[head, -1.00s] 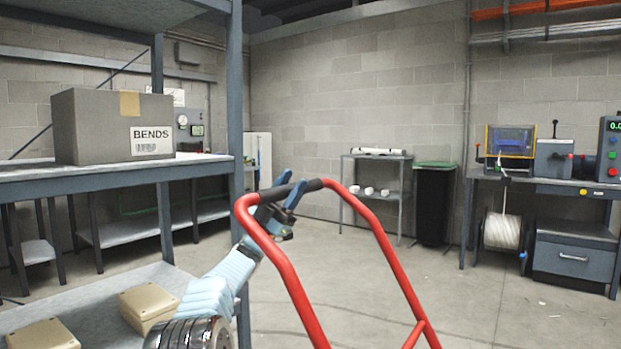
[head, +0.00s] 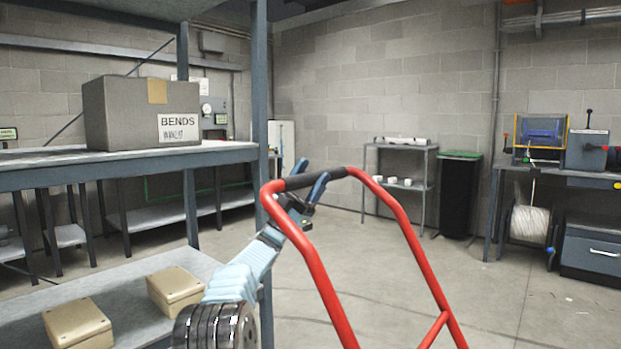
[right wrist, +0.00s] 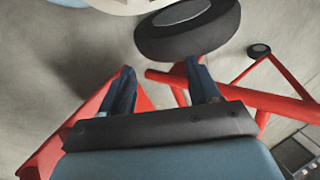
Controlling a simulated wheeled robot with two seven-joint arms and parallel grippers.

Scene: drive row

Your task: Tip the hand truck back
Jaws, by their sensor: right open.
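The red hand truck (head: 318,273) stands in front of me, its looped handle rising in the middle of the head view. The handle has a black grip (head: 334,174) at its top. My left gripper (head: 310,177) is at this grip, with its blue fingers on either side of it, and looks closed on it. The truck's lower part is outside the head view.
A grey shelf rack (head: 62,178) stands close on the left, with a cardboard box (head: 122,122) and two beige boxes (head: 78,323). A small rack (head: 425,203), a black bin (head: 460,200) and a workbench (head: 494,215) stand behind. The floor around the truck is open.

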